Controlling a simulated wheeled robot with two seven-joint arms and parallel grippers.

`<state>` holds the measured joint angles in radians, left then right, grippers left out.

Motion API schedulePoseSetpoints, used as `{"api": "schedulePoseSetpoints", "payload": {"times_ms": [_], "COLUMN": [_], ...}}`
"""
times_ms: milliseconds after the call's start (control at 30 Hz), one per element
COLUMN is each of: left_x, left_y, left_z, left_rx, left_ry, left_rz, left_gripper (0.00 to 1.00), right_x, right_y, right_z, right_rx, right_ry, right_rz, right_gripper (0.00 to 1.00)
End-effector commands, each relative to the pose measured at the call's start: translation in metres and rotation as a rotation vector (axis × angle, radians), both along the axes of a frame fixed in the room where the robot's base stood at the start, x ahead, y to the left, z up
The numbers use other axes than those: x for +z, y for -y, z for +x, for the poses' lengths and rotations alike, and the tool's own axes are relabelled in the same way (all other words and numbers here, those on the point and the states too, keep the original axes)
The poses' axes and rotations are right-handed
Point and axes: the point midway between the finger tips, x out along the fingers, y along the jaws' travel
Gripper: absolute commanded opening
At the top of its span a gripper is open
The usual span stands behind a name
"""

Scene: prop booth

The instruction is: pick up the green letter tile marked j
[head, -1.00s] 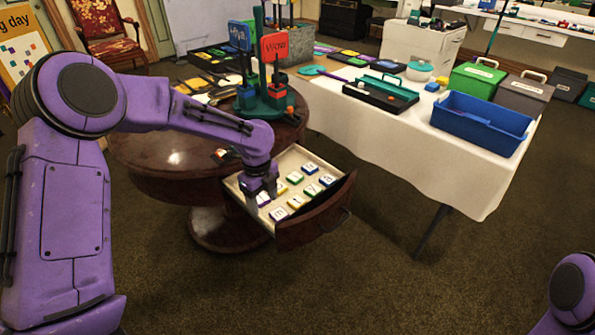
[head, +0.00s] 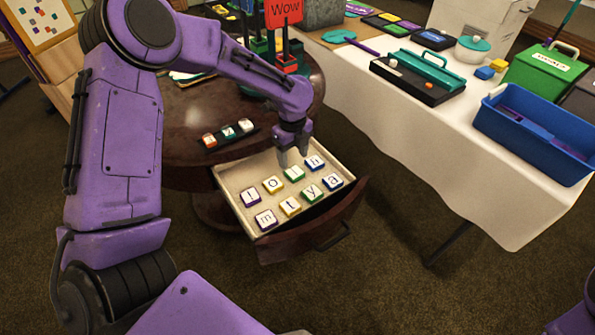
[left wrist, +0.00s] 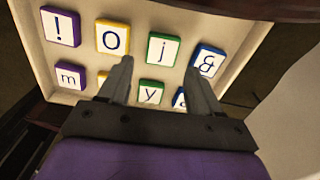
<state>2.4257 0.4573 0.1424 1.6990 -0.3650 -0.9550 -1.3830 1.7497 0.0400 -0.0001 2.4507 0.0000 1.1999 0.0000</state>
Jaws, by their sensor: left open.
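The green tile marked j (head: 294,174) lies in the open drawer (head: 239,216), in the back row between the yellow o tile (head: 273,184) and a blue tile (head: 315,163). In the left wrist view the j tile (left wrist: 163,50) shows whole, just beyond the fingertips. My left gripper (head: 295,161) is open and empty, pointing down over the drawer by the j tile; its height above it is hard to tell. In the left wrist view a second green tile, marked y (left wrist: 151,92), shows between the fingers (left wrist: 158,66). My right gripper is out of view.
Purple, yellow, green and blue tiles fill two rows in the drawer, with narrow gaps. A dark rack with several tiles (head: 229,134) lies on the round table (head: 180,115). A white-covered table (head: 420,150) with a blue bin (head: 535,135) stands to the right.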

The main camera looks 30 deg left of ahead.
Motion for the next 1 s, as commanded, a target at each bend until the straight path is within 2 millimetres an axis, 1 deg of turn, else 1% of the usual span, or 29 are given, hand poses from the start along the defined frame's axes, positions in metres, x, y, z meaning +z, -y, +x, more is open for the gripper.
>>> {"api": "schedulePoseSetpoints", "payload": {"times_ms": [33, 133, 267, 333, 433, 633, 667, 700, 767, 800, 1000], "left_x": [-0.007, -0.019, -0.043, -0.054, -0.062, -0.062, -0.062, -0.062, -0.062, -0.062, -0.061], "left_y": [0.0, 0.002, 0.008, 0.008, 0.009, 0.009, 0.009, 0.009, 0.01, 0.01, 0.01], "left_z": [0.0, 0.0, 0.0, 0.001, 0.001, 0.002, 0.002, 0.002, 0.002, 0.002, 0.002], "left_rx": [-0.001, -0.001, -0.003, -0.001, -0.003, -0.004, -0.004, -0.004, -0.005, -0.005, -0.005], "left_ry": [-0.001, -0.001, -0.003, -0.001, 0.001, 0.002, 0.002, 0.002, 0.001, 0.001, 0.001], "left_rz": [0.0, 0.0, 0.0, 0.0, 0.001, 0.0, 0.0, 0.0, 0.001, 0.001, 0.001], "left_gripper": [0.64, 0.64, 0.64, 0.64, 0.64, 0.64, 0.57, 0.44, 0.25, 0.21, 0.21], "right_x": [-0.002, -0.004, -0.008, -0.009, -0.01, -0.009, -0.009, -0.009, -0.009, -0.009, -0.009], "right_y": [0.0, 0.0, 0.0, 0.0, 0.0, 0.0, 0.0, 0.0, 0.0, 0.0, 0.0], "right_z": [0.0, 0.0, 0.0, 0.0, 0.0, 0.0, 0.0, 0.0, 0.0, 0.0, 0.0], "right_rx": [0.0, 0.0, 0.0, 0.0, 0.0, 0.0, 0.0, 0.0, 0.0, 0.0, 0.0], "right_ry": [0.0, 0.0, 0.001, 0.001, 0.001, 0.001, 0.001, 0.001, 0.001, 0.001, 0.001], "right_rz": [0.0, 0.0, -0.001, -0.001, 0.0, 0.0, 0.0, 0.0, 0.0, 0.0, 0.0], "right_gripper": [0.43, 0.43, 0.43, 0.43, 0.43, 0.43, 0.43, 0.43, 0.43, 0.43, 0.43]}}
